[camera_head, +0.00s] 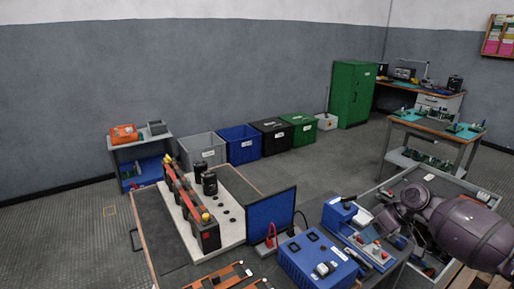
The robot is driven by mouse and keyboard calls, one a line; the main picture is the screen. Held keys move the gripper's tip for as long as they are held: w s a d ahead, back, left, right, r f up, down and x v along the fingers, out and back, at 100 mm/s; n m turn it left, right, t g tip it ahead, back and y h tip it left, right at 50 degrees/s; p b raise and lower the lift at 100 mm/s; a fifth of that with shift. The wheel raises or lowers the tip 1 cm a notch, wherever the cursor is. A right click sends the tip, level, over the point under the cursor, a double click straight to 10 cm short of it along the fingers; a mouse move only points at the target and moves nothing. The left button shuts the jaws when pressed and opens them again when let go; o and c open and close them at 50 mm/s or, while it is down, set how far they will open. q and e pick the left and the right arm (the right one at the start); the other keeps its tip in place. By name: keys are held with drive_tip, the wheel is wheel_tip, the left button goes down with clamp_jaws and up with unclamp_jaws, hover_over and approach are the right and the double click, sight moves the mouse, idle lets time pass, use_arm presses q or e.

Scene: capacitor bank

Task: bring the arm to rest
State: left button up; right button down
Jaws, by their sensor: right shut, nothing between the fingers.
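My right arm (470,232) comes in from the right edge, bent, over the right side of the workbench. Its right gripper (401,243) is small and partly hidden by the wrist; it is shut and holds nothing. It is beside a blue unit with red and white parts (366,240). My left gripper is not in view. The capacitor bank (190,200), black cans under a red bar, stands on a white board (226,232) at the left of the bench, well apart from the arm.
A blue box with sockets (312,262) and a dark blue upright panel (269,222) stand mid-bench. A grey tray (462,188) lies behind the arm. Several bins, including a blue one (240,145), line the wall near a green cabinet (352,93). The floor between is clear.

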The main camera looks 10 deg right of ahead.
drive_tip(key=w+a+t+h, duration=0.1)
drive_tip(key=w+t+h, duration=0.2)
drive_tip(key=w+t, duration=0.25)
drive_tip(key=a+f+t, duration=0.1)
drive_tip(key=s+a+f, duration=0.1)
drive_tip(key=a, duration=0.1)
drive_tip(key=s+a+f+t, duration=0.1)
drive_tip(key=shift+s+a+t+h, duration=0.2)
drive_tip(key=shift+a+t+h, duration=0.1)
drive_tip(key=shift+a+t, duration=0.05)
drive_tip(key=shift+t, duration=0.9)
drive_tip(key=s+a, duration=0.1)
drive_tip(key=s+a+f, duration=0.1)
drive_tip(key=s, duration=0.1)
drive_tip(key=s+a+f, duration=0.1)
drive_tip(key=shift+s+f, duration=0.15)
drive_tip(key=shift+f, duration=0.1)
drive_tip(key=s+a+f+m+h, duration=0.1)
drive_tip(key=s+f, duration=0.3)
drive_tip(key=s, duration=0.4)
drive_tip(key=s+a+f+m+h, duration=0.1)
drive_tip(key=s+f+m, duration=0.1)
drive_tip(key=s, duration=0.7)
drive_tip(key=s+a+f+m+g+h, duration=0.1)
drive_tip(key=s+f, duration=0.4)
drive_tip(key=s, duration=0.4)
drive_tip(key=shift+a+f+m+h, duration=0.3)
drive_tip(key=shift+a+f, duration=0.05)
drive_tip(key=shift+a, duration=0.05)
